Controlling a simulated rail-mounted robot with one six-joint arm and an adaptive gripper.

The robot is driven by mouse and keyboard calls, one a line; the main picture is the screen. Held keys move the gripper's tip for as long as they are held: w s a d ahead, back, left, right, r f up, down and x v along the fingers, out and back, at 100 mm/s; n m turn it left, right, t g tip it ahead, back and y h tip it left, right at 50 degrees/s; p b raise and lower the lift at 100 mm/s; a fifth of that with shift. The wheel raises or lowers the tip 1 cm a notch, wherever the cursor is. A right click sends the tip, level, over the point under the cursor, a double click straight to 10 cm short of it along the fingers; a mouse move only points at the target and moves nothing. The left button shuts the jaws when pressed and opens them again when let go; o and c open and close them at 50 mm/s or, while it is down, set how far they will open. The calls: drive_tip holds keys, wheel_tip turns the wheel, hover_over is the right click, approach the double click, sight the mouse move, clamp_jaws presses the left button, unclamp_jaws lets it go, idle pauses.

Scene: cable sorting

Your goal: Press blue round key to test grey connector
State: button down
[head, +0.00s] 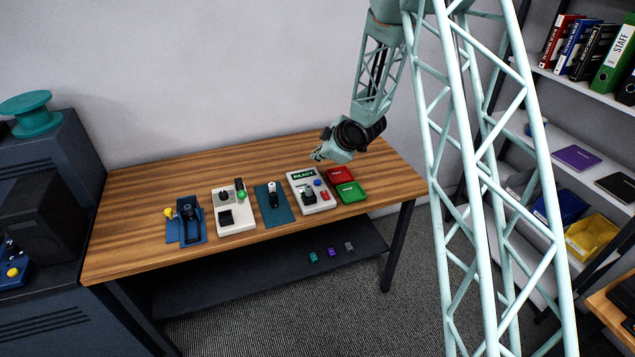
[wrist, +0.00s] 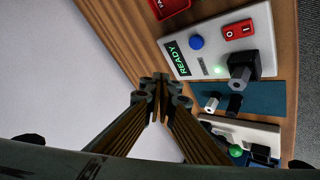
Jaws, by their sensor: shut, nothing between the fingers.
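The white tester (head: 296,178) stands on the table's right part, and its green display reads READY. Its blue round key (head: 318,183) also shows in the wrist view (wrist: 197,42), uncovered. A black block with a grey cylindrical plug (wrist: 240,75) sits on the tester beside a lit green lamp (wrist: 219,70); I cannot tell for sure if this is the grey connector. My gripper (head: 318,156) is shut and empty, above the table behind the tester. In the wrist view its fingertips (wrist: 160,88) are together, apart from the key.
A red tray (head: 340,175) and a green tray (head: 352,192) lie right of the tester. A red switch (wrist: 238,30) is near the key. A blue mat (head: 273,212) holds a black and white piece. Another white device (head: 235,225) and a black clamp stand further left.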

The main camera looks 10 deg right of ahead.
drive_tip(key=shift+f, duration=0.15)
drive_tip(key=b, duration=0.3)
hover_over(317, 182)
drive_tip(key=shift+s+f, duration=0.15)
drive_tip(key=shift+f, duration=2.75)
drive_tip(key=shift+f+b, duration=1.2)
drive_tip(key=shift+f, duration=0.1)
drive_tip(key=shift+f+b, duration=0.95)
drive_tip(key=shift+b, duration=0.05)
drive_tip(key=shift+r, duration=0.15)
drive_tip(key=shift+r+p, duration=0.4)
drive_tip(key=shift+r, duration=0.3)
drive_tip(key=shift+r, duration=0.2)
drive_tip(key=shift+r+p, duration=1.45)
drive_tip(key=shift+r, duration=0.9)
